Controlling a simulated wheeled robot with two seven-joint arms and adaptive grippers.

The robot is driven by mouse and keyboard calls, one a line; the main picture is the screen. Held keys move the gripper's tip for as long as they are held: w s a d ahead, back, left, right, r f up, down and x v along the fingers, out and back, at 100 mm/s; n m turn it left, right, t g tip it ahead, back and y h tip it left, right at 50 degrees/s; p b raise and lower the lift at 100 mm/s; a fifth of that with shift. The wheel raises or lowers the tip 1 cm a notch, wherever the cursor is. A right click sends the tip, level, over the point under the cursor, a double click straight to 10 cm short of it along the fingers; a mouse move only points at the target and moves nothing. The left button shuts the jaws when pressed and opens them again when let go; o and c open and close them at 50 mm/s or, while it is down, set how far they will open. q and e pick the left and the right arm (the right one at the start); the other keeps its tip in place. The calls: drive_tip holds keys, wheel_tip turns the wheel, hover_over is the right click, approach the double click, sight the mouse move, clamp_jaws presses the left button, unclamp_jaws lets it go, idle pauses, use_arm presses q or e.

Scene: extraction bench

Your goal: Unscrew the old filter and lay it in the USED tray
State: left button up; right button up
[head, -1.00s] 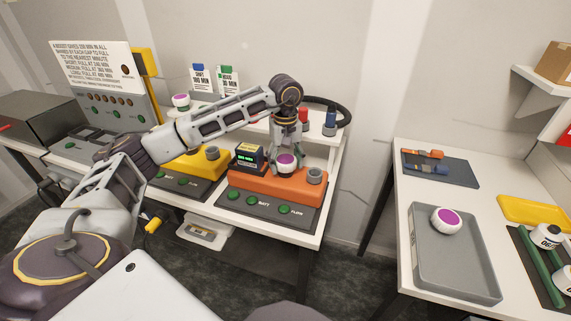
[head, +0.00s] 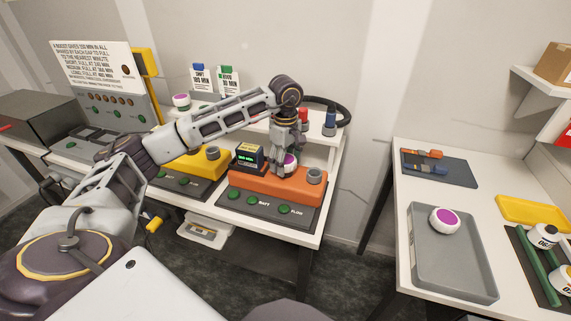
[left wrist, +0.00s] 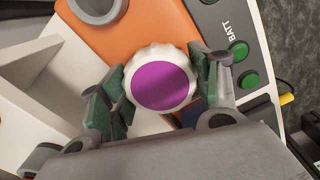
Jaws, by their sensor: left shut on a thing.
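The old filter, a white ribbed cap with a purple top (head: 290,159), is at the orange unit (head: 262,187) on the bench. My left gripper (left wrist: 160,82) is shut on it, with one green-padded finger on each side of the cap in the left wrist view (left wrist: 160,84). In the head view a finger partly hides the cap. I cannot tell whether it is still threaded in. A grey tray (head: 428,277) on the right table holds another white cap with a purple top (head: 444,221). No USED label is readable on it.
A yellow unit (head: 205,160) stands left of the orange one. A dark display box (head: 249,158) sits close beside the held filter. A dark mat (head: 455,172) with small parts and a yellow tray (head: 530,209) are on the right table. A floor gap separates the tables.

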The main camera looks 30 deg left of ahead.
use_arm(q)
drive_tip(key=shift+n+p, duration=0.3)
drive_tip(key=shift+n, duration=1.9)
drive_tip(key=shift+n+p, duration=0.4)
drive_tip(key=shift+n, duration=1.9)
drive_tip(key=o, duration=1.2)
